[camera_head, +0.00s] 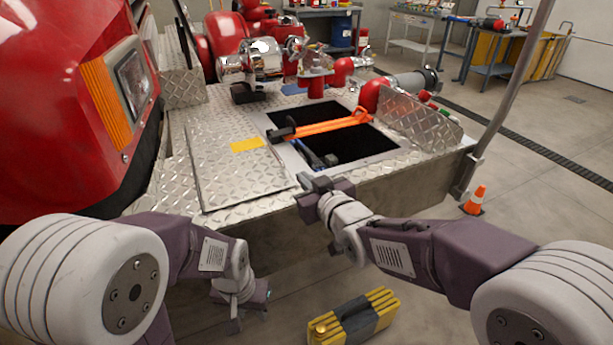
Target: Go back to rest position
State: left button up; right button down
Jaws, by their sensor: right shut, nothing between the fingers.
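My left gripper (247,312) hangs low at the left, beside the front of the bumper and above the floor. It is small and dark here, and I cannot tell how far its fingers are apart. My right gripper (313,182) is shut and empty at the near edge of the bumper deck, close to the open compartment (362,148). The hatch lid (232,165), diamond-plate with a yellow label, lies folded back to the left of the opening. Orange bars (325,124) with a dark end lie across the opening. A blue and black tool (316,154) shows at its near left side.
The red truck (60,95) fills the left. Chrome and red pump fittings (262,60) stand behind the opening, with a raised diamond plate (420,120) at right. A yellow and black case (353,318) and an orange cone (475,200) are on the floor.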

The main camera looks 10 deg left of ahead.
jog(key=shift+s+d, duration=0.2)
jog(key=shift+s, duration=0.15)
